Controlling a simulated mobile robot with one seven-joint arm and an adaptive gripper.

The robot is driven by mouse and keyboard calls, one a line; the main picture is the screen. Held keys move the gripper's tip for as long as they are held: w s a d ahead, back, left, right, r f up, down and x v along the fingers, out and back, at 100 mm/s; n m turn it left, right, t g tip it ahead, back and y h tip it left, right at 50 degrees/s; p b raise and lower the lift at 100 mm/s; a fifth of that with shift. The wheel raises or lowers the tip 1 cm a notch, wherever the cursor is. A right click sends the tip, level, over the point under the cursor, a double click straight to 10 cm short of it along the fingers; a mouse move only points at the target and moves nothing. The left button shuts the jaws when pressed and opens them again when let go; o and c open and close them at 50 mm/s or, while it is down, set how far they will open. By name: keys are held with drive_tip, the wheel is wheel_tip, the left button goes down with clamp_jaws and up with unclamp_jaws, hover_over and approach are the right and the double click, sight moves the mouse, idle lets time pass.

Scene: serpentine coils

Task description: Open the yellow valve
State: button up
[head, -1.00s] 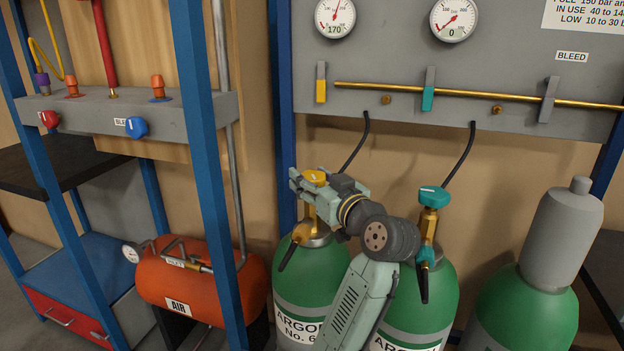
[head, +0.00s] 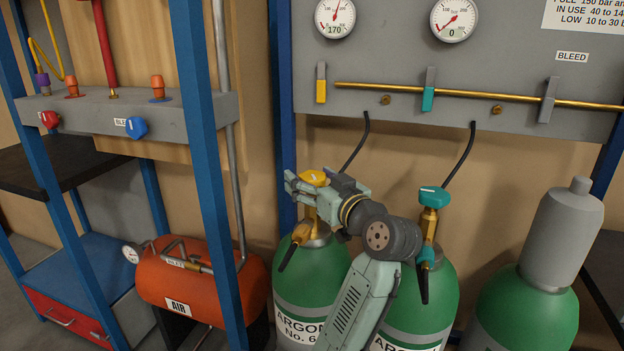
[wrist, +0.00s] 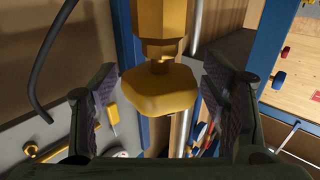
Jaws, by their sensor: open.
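The yellow valve (head: 314,178) is a faceted knob on top of the left green argon cylinder's brass neck. In the wrist view the yellow valve (wrist: 160,90) sits between my two finger pads, with a visible gap on each side. My gripper (head: 310,186) is at the knob's height, reaching in from the right. It also shows in the wrist view (wrist: 158,100), its jaws open around the knob and holding nothing. In the head view my fingers hide part of the knob and neck.
A second argon cylinder with a teal valve (head: 434,196) stands just right of my gripper. A capped cylinder (head: 563,238) is farther right. A blue post (head: 205,170) and an orange air tank (head: 190,285) are left. The gauge panel (head: 400,65) is above, with black hoses below it.

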drive_tip(key=v, duration=1.2)
